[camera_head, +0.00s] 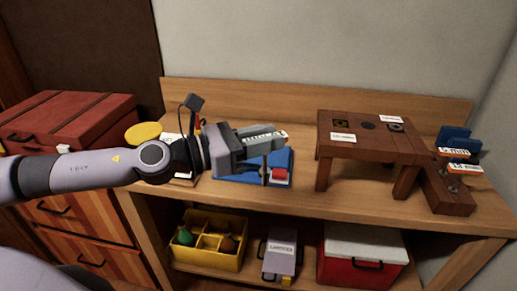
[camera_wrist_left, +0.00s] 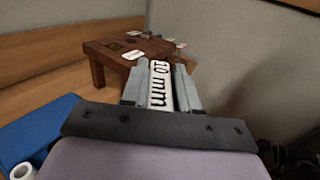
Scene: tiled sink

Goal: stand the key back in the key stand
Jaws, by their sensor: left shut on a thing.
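My left gripper (camera_head: 270,139) is shut on a key with a white tag reading "10 mm" (camera_wrist_left: 160,84), held above the bench top. The fingers cover most of the key in the head view. To the right is a dark wooden stand (camera_head: 447,197) with blue-handled keys (camera_head: 455,142) in it, their white and orange tags reading "mm". It adjoins a small raised wooden table (camera_head: 350,150) with round inserts and white labels on top. This table shows ahead of my left gripper (camera_wrist_left: 160,80) in the left wrist view. My right gripper is out of view.
A blue holder (camera_head: 228,177) with a red-and-white piece lies below my left gripper. A red case (camera_head: 70,122) stands at left. A yellow divided box (camera_head: 208,258) and a red-and-white cooler (camera_head: 362,270) sit on the lower shelf. The bench's front middle (camera_head: 350,205) is clear.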

